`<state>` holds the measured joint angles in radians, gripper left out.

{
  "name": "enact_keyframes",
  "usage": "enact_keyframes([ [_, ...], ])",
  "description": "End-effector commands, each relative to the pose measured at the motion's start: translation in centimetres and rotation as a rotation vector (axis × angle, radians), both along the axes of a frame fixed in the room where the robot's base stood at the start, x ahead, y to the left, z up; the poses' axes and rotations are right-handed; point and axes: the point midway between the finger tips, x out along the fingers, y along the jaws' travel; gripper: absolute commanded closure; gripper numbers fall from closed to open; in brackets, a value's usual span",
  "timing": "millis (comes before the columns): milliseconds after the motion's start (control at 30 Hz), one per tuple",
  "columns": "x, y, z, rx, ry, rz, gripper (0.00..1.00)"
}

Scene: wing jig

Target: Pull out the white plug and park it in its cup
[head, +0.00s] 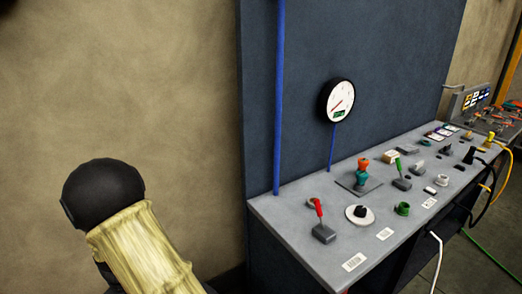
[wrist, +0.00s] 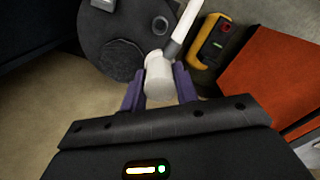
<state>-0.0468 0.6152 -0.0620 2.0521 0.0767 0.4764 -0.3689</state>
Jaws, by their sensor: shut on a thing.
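In the wrist view, the two purple fingers of my gripper (wrist: 159,91) are shut on the white plug (wrist: 159,78), one on each side of its pale body. A thick white cable (wrist: 185,28) runs up from the plug toward the top of the picture. My gripper is outside the head view. In the head view a white cable (head: 436,262) hangs at the front of the grey console (head: 284,212). I cannot make out which fitting is the plug's cup.
A gauge (head: 340,101) is on the blue panel. The wrist view shows a yellow device (wrist: 209,42) near the plug.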

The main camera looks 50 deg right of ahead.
Motion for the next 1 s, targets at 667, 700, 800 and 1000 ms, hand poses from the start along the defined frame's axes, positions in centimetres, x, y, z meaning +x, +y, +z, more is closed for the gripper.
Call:
enact_keyframes([
  [667, 0.0, 0.1, 10.6, 0.001, 0.0, 0.0, 0.92],
  [700, 0.0, 0.1, 10.6, 0.001, 0.0, 0.0, 0.92],
  [800, 0.1, 0.1, 10.4, 0.001, 0.0, 0.0, 0.92],
  [1000, 0.1, 0.1, 10.4, 0.0, 0.0, -0.001, 0.92],
])
